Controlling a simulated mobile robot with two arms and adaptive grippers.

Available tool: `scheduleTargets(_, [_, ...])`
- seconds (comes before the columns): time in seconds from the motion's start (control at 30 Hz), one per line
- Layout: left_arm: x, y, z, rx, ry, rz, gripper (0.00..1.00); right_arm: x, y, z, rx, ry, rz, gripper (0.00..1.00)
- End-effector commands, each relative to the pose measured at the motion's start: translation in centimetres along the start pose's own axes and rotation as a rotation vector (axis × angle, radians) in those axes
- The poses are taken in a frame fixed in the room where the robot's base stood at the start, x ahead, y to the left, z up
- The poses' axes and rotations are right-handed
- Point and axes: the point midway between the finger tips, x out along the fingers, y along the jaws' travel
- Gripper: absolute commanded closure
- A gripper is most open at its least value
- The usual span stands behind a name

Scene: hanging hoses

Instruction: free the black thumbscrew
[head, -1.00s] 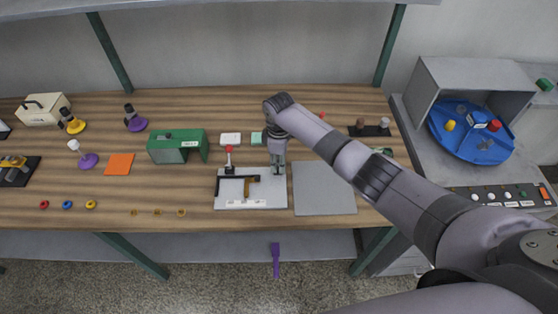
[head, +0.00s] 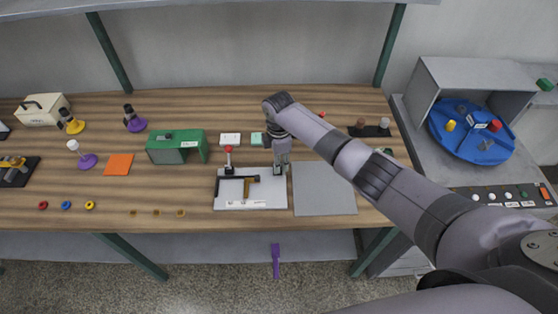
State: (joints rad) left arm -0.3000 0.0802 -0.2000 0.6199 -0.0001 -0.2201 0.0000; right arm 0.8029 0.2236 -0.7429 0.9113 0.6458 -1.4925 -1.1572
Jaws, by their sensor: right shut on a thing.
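A pale grey fixture plate (head: 268,202) lies on the bench, left of a plain grey plate. It carries a black bar with a brown-orange piece (head: 250,190) and an upright lever with a red knob (head: 228,149). My right gripper (head: 280,169) points down at the fixture's back right corner. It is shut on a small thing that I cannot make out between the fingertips. I cannot pick out the black thumbscrew for certain; the gripper may hide it. My left gripper is not in view.
A blue turntable (head: 470,145) stands far right. The bench front left of the fixture holds small rings.

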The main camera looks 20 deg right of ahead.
Motion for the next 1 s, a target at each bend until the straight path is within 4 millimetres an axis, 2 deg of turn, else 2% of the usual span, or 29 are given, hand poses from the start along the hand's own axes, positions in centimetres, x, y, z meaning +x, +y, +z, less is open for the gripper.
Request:
scheduleTargets(0.23, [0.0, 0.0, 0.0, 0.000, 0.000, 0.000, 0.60, -0.2, 0.1, -0.1, 0.000, 0.003, 0.004, 1.00])
scheduleTargets(0.27, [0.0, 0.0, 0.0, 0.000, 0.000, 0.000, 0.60, -0.2, 0.1, -0.1, 0.000, 0.003, 0.004, 0.75])
scheduleTargets(0.57, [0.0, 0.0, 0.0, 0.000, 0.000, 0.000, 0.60, -0.1, 0.1, -0.1, 0.001, 0.002, 0.002, 0.55])
scheduleTargets(0.87, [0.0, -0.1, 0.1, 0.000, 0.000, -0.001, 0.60, -0.1, 0.0, 0.0, 0.001, 0.001, 0.001, 0.55])
scheduleTargets(1.0, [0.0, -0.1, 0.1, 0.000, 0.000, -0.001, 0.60, -1.4, 0.1, 0.0, 0.000, 0.002, 0.003, 0.55])
